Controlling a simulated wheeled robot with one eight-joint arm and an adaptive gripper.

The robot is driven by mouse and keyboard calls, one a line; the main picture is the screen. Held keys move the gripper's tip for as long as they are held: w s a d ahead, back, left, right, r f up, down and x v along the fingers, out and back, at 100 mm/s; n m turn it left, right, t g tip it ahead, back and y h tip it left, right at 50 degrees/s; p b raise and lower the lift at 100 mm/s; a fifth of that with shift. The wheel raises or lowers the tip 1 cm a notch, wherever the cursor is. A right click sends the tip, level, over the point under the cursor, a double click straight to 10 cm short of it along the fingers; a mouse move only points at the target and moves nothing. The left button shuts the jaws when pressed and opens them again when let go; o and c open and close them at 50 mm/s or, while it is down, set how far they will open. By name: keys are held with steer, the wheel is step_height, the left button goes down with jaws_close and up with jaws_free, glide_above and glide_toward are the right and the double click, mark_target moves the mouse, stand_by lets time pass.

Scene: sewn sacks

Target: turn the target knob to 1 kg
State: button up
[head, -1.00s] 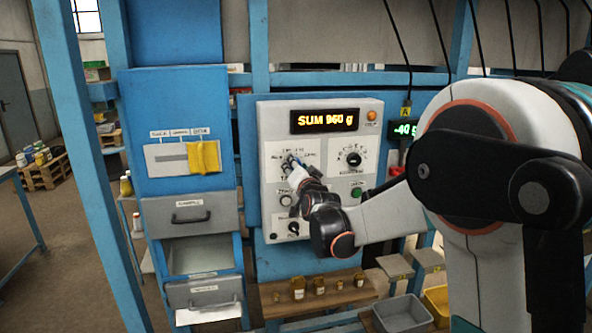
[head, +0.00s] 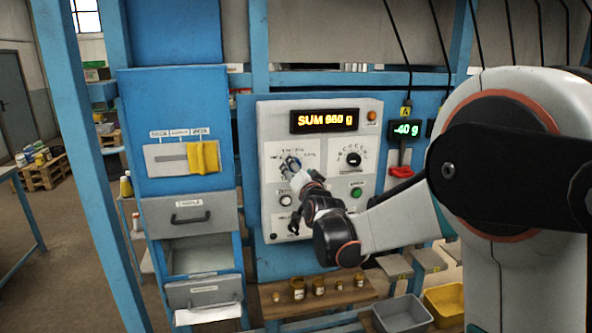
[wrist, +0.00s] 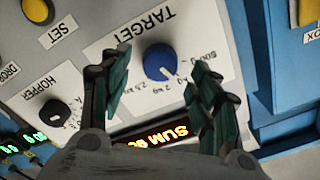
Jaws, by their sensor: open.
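The blue TARGET knob (wrist: 160,62) sits on a white label plate in the wrist view, which shows the panel upside down. A pale pointer mark on it faces down and right in the picture, toward the weight labels; the exact label is too small to tell. My gripper (wrist: 160,66) is open, its dark fingers to the left and right of the knob in the picture, with a visible gap on each side.
The amber display (head: 325,120) reads SUM 960 g, and a green display (head: 405,129) reads -40 g. The HOPPER knob (wrist: 54,113) and yellow SET button (wrist: 54,36) are near my fingers. A red lever (head: 401,172) is at the right. Jars (head: 319,286) stand on a shelf below.

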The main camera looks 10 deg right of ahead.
steer(key=s, duration=0.9)
steer(key=shift+s, duration=0.25)
steer(key=s+f+n+g+b, duration=0.2)
steer(key=s+f+g+b, duration=0.1)
steer(key=s+f, duration=0.5)
steer(key=s+f+n+g+b, duration=0.3)
steer(key=s+f+b, duration=0.3)
steer(key=s, duration=0.9)
steer(key=s+f+n+g+b, duration=0.3)
steer(key=s+f+g+b, duration=0.1)
steer(key=s+f, duration=0.7)
steer(key=shift+s+f+g, duration=0.35)
steer(key=shift+s+g, duration=0.1)
steer(key=shift+g, duration=0.05)
